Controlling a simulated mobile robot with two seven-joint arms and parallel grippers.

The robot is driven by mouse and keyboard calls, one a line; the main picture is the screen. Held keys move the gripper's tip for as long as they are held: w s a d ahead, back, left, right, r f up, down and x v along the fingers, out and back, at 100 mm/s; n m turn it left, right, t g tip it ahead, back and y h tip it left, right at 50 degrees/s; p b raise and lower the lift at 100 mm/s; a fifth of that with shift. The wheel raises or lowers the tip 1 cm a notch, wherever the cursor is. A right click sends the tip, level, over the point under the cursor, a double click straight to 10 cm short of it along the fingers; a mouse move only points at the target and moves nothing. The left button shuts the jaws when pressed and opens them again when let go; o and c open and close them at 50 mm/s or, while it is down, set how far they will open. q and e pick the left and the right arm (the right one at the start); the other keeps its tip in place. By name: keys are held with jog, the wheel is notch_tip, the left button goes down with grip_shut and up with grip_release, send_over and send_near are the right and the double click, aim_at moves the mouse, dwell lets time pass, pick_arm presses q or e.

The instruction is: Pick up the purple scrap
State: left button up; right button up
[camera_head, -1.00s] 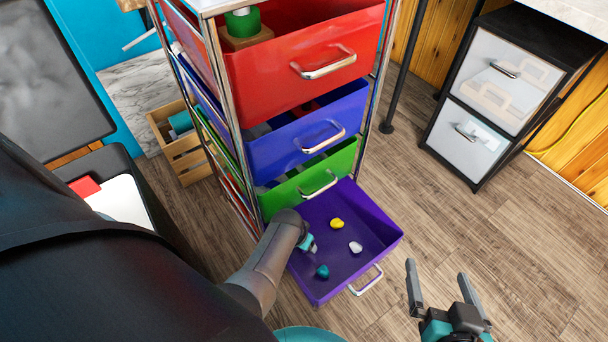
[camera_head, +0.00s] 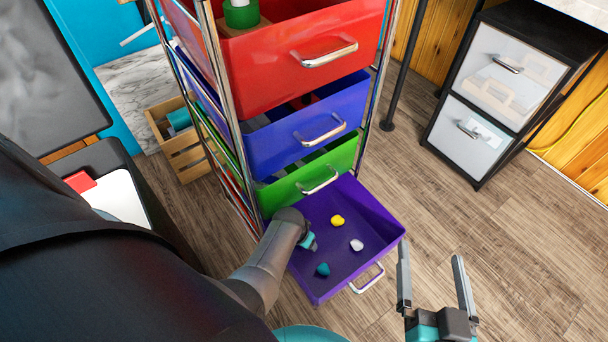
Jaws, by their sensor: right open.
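The purple drawer (camera_head: 345,207) at the bottom of the cart is pulled open. On its floor lie a pale lilac-white scrap (camera_head: 356,245), a yellow scrap (camera_head: 338,221) and a teal scrap (camera_head: 322,269), apart from each other. No deep purple scrap shows; the pale one is nearest to purple. My right gripper (camera_head: 430,251) is open and empty, its fingers pointing up the picture, just right of the drawer's front corner and handle (camera_head: 368,280). My left arm reaches over the drawer's left side; only a small teal part of its gripper (camera_head: 308,241) shows, its fingers hidden.
Above are the green (camera_head: 345,160), blue (camera_head: 270,150) and red (camera_head: 270,75) drawers, also pulled out, in a chrome frame. A black cabinet with pale drawers (camera_head: 470,148) stands at right. A wooden crate (camera_head: 187,158) is at left.

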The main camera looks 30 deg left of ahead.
pick_arm(q)
grip_shut()
dwell(0.3)
jog(key=shift+r, duration=0.1)
dwell(0.4)
